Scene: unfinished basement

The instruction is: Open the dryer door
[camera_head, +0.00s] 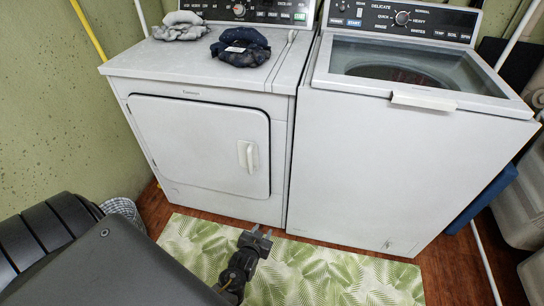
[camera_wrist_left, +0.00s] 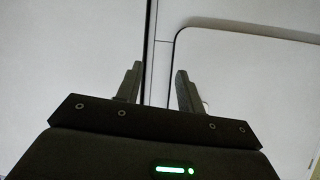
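The white dryer (camera_head: 205,88) stands on the left in the head view. Its front door (camera_head: 195,140) looks shut, flush with the front panel. The door's pale handle (camera_head: 249,157) is upright near the door's right edge. My left gripper (camera_head: 256,238) is in front of the dryer, lower in the picture than the handle and apart from it. In the left wrist view, the left gripper (camera_wrist_left: 156,82) has its two fingers spread with nothing between them. A rounded door outline (camera_wrist_left: 245,85) shows to their right there; no handle is clearly visible. My right gripper is in neither view.
A white top-loading washer (camera_head: 400,150) stands right beside the dryer. Folded dark clothes (camera_head: 241,47) and grey clothes (camera_head: 180,26) lie on the dryer. A green leaf-pattern mat (camera_head: 320,275) covers the floor in front. A basket (camera_head: 125,212) stands at left.

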